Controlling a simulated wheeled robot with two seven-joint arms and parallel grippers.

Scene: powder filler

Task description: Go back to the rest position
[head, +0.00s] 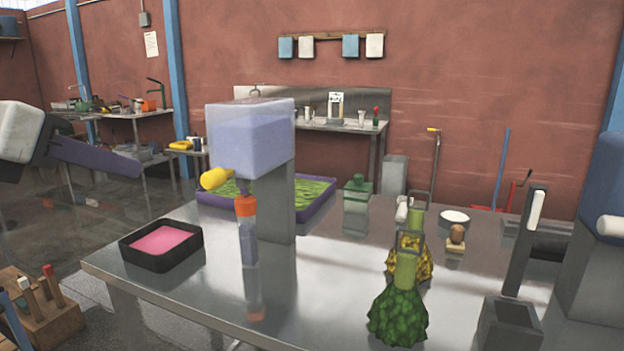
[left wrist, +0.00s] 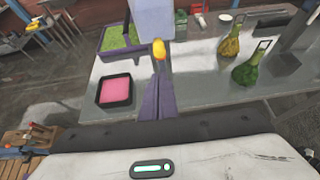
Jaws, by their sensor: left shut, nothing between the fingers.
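The powder filler (head: 250,140) stands on the steel table (head: 330,300). It has a clear hopper with bluish powder, a grey post and a yellow knob (head: 216,178). A clear tube with an orange top (head: 247,230) stands upright under the nozzle; I cannot tell whether it touches. My left gripper (head: 138,168) is raised at the left of the head view, apart from the filler, its purple fingers shut and empty. In the left wrist view the closed fingers (left wrist: 158,88) point toward the table, with the yellow knob (left wrist: 159,50) beyond them. My right gripper is not in view.
A black tray with pink content (head: 162,246) is at the table's left. A purple tray of green material (head: 207,206) lies behind the filler. Green (head: 398,316) and yellow (head: 425,262) bags stand right of centre. A wooden tool block (head: 50,318) is at lower left.

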